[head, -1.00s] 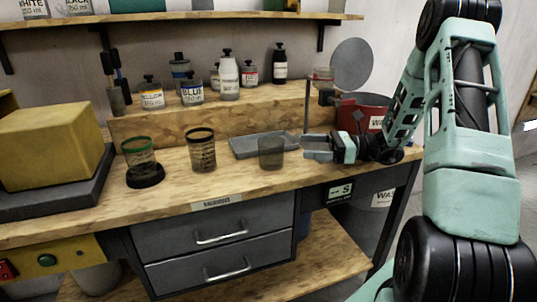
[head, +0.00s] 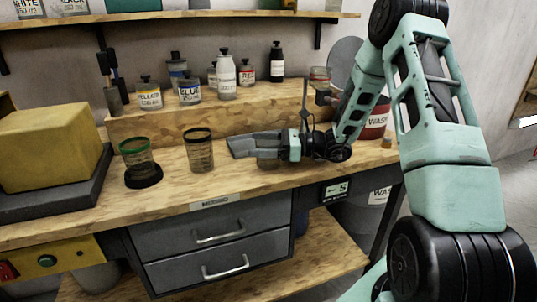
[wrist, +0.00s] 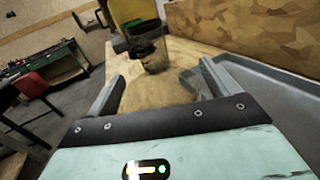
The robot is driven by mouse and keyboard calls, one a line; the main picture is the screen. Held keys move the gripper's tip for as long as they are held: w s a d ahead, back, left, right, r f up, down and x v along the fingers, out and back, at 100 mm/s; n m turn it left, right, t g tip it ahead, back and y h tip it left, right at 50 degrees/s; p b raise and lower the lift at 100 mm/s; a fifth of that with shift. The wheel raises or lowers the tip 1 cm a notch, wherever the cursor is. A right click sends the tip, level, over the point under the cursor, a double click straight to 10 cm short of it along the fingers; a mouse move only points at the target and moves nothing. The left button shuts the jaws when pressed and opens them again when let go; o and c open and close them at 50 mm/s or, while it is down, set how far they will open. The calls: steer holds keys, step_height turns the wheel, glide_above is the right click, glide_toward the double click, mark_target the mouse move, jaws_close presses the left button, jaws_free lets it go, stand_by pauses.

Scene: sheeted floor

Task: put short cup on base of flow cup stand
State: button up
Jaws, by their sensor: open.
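The short cup, a small clear grey cup (head: 268,164), stands on the bench in the head view, mostly hidden behind my gripper (head: 268,148). My gripper is open, level and pointing left, with its fingers at the cup; I cannot tell if they touch it. In the wrist view my gripper (wrist: 157,80) shows two spread fingers with bench wood between them; the short cup is not clear there. The flow cup stand (head: 305,95) shows as a thin upright rod with a small cup (head: 320,76) held near its top. Its base is hidden behind my gripper.
A black-rimmed cup (head: 199,152) and a green-rimmed cup (head: 137,157) on a black disc stand to the left. A grey tray (head: 238,144) lies behind my gripper. A red container (head: 376,119) is at the right. Paint bottles line the raised shelf.

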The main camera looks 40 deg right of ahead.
steer(key=c, duration=1.1)
